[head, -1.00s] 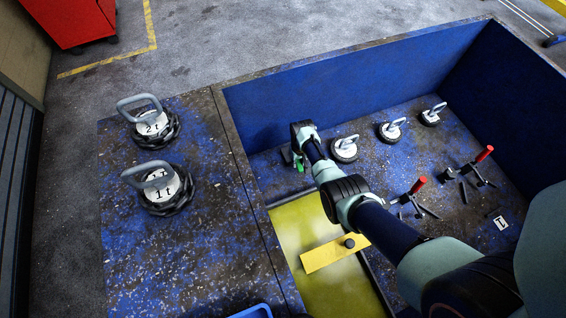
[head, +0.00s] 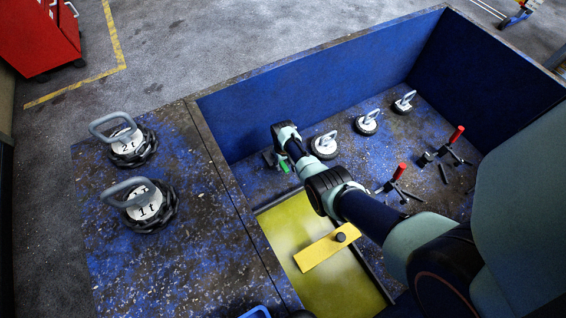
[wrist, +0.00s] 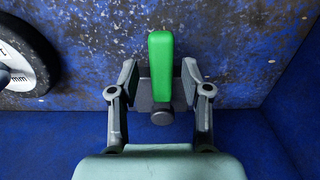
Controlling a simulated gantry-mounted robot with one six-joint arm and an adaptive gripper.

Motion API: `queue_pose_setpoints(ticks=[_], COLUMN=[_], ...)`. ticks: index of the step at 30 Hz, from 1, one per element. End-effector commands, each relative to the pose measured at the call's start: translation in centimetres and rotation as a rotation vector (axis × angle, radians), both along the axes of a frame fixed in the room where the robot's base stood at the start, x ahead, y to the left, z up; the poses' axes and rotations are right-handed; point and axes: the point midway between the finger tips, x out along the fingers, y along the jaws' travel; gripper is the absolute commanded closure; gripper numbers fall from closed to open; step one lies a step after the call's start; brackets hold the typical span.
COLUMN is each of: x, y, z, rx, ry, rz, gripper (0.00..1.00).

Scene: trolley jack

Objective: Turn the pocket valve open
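The pocket valve has a bright green lever (wrist: 160,65) on a dark grey block (wrist: 144,97) with a round knob at its front. In the wrist view the lever stands between the two fingers of my gripper (wrist: 159,82). The fingers are spread, one on each side, with a narrow gap to the lever on both sides. In the head view my gripper (head: 275,158) is low in the blue pocket near its left wall. A bit of the green lever (head: 285,167) shows there; my wrist hides most of the valve.
Several round lifting pads with grey handles (head: 324,145) stand in the pocket right of my gripper. Red-handled clamps (head: 400,172) lie farther right. A yellow-green plate (head: 297,224) bears a yellow bar (head: 320,252). Two weights (head: 146,207) stand on the left deck.

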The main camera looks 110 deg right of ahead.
Motion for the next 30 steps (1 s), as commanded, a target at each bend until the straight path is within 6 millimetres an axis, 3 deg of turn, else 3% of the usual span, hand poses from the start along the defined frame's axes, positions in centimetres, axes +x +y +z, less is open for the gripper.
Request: queue_pose_setpoints(ticks=[11, 16, 24, 30], x=[0.0, 0.0, 0.0, 0.0], y=[-0.1, 0.0, -0.1, 0.0], z=[0.7, 3.4, 9.9, 11.9], rx=[-0.003, -0.004, -0.003, -0.001], ry=[-0.001, -0.001, -0.001, 0.000], rz=[-0.001, -0.001, -0.001, -0.001], gripper=[0.50, 0.50, 0.50, 0.50])
